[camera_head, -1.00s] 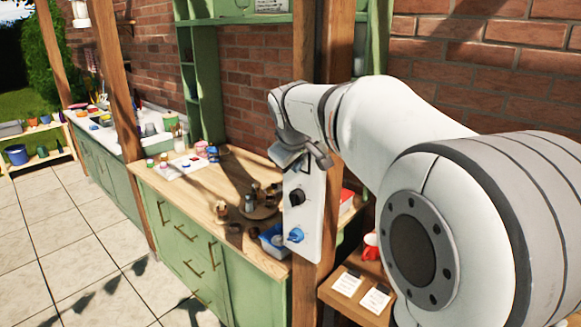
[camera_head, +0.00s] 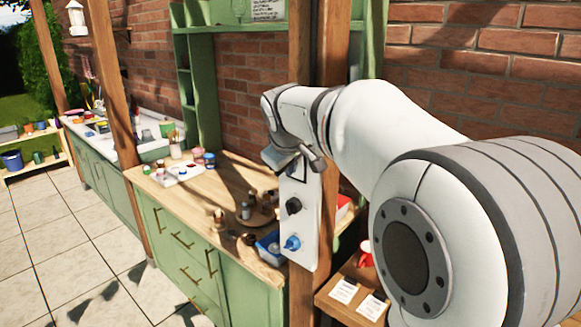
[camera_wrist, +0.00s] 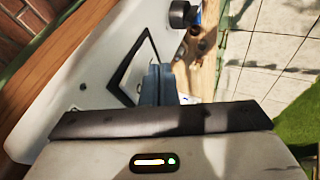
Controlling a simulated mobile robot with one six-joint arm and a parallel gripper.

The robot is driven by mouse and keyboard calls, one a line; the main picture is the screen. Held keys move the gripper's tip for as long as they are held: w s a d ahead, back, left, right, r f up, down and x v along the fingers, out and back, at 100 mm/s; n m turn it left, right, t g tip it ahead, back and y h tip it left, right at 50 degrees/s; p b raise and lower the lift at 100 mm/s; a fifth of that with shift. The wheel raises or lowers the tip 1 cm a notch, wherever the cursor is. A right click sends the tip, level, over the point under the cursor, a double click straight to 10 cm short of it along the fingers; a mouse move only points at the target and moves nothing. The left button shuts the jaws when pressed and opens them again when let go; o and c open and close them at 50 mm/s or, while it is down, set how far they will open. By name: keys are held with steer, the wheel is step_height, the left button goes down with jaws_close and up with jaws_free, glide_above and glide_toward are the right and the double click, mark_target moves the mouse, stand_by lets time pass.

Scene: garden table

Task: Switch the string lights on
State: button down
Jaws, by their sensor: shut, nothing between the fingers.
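A white control panel (camera_head: 299,238) is mounted on a wooden post. A black knob (camera_wrist: 181,14) shows beyond. No string lights are seen.
A wooden counter (camera_head: 195,197) with jars, a tray and a blue box (camera_head: 268,248) stands left of the post. A lower shelf (camera_head: 335,300) with white cards is at the right. A brick wall (camera_head: 450,60) is behind. Tiled floor at left is free.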

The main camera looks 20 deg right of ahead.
steer(key=s+a+r+b, duration=0.3)
steer(key=s+a+r, duration=0.3)
steer(key=s, duration=0.2)
steer(key=shift+s+a+r, duration=0.15)
steer(key=shift+s+r, duration=0.1)
steer(key=shift+s, duration=0.15)
steer(key=s+d+f+m+g+y, duration=0.1)
steer(key=s+f+m, duration=0.1)
steer(key=s+f, duration=0.8)
steer(key=s+d+f+m+g+y, duration=0.1)
steer(key=s+d+f+m+g, duration=0.1)
steer(key=s+f, duration=0.8)
step_height(320, 180, down, 5)
steer(key=shift+d+m, duration=0.3)
steer(key=shift+m, duration=0.5)
